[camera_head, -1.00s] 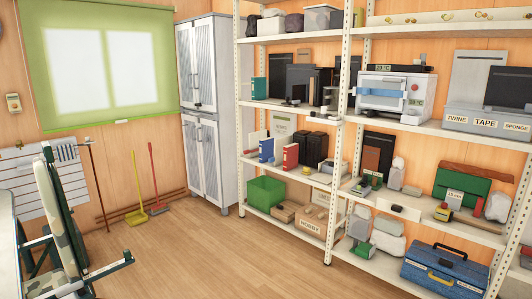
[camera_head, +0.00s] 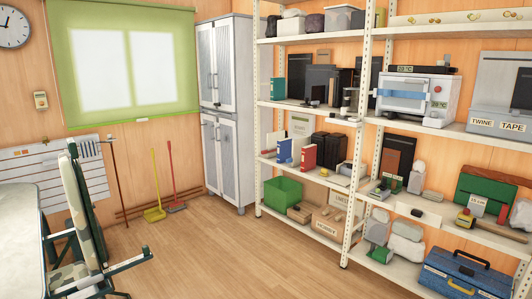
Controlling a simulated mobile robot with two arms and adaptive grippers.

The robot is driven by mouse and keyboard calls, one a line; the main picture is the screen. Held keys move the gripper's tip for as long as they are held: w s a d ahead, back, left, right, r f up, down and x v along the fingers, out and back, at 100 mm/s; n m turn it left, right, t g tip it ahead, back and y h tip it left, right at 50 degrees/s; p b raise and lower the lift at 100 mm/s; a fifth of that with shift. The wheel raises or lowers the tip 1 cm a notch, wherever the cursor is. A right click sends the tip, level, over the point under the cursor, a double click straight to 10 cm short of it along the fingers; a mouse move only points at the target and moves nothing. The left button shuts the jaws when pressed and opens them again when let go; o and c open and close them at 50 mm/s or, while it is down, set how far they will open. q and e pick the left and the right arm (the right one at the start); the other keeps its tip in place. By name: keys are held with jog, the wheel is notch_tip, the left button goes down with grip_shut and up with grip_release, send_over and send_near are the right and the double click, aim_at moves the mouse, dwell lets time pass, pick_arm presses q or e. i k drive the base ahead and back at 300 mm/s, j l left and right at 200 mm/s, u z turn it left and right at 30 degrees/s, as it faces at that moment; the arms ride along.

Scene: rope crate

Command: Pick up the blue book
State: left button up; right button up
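A blue book (camera_head: 284,150) stands upright on the middle shelf of the left shelving bay, with a white label area on its spine side. A red book (camera_head: 308,157) stands just to its right, with a small gap between them. Neither of my grippers shows in this view, so I cannot see how they stand.
The metal shelving (camera_head: 348,190) fills the right side. A green bin (camera_head: 283,190) and a cardboard box sit on the shelf below. A grey cabinet (camera_head: 222,150) stands at the back. A camouflage chair (camera_head: 90,215) and a table are at left. The wooden floor (camera_head: 220,265) between is clear.

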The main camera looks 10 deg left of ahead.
aim_at(284, 149)
jog(key=i+u, duration=0.25)
jog(key=i, duration=3.65)
jog(key=i+z, duration=0.1)
jog(key=i, duration=0.45)
jog(key=i+j, duration=0.15)
jog(key=i, duration=0.35)
jog(key=i+z, duration=0.15)
jog(key=i, duration=0.4)
jog(key=i+j+z, duration=0.1)
jog(key=i, duration=0.45)
jog(key=j, duration=0.15)
